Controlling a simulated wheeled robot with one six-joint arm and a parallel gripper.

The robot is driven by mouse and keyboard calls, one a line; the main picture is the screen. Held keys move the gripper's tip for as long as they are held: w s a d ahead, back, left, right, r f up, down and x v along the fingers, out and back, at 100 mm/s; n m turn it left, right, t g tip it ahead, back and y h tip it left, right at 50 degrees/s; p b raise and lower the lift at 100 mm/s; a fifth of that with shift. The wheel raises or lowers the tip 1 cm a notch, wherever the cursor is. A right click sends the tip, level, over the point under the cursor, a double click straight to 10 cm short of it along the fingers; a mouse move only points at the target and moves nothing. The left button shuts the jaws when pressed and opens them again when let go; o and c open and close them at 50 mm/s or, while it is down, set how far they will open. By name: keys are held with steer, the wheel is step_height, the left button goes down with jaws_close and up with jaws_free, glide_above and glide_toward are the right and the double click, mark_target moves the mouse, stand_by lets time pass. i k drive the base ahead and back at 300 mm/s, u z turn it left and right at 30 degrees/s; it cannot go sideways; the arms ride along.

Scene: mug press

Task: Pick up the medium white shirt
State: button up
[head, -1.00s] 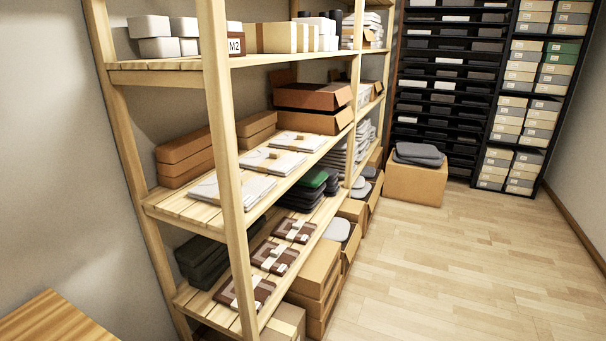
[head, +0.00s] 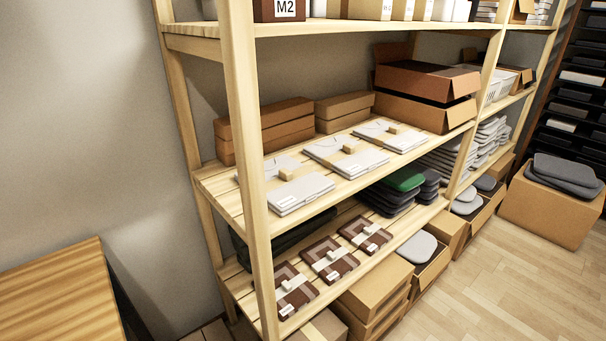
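Three folded white shirts lie in a row on the wooden middle shelf (head: 223,190) in the head view. The nearest shirt (head: 305,194) is partly crossed by the front post. A second shirt (head: 352,163) lies in the middle and a third (head: 399,141) lies farthest along. Each has a tan band or tag and a small pale label at its front edge. The labels are too small to read, so I cannot tell which shirt is the medium one. My gripper is not in view.
Brown folded shirts (head: 333,262) lie on the shelf below. Brown boxes (head: 266,133) stand behind the white shirts. A front post (head: 247,150) rises at the near end. A wooden table (head: 55,290) is at lower left. Clear floor (head: 470,290) is at lower right.

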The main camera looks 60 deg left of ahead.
mark_target(290, 184)
steer(key=u, duration=0.4)
steer(key=i, duration=0.9)
steer(key=u, duration=0.85)
steer(key=i, duration=0.3)
steer(key=u, duration=0.25)
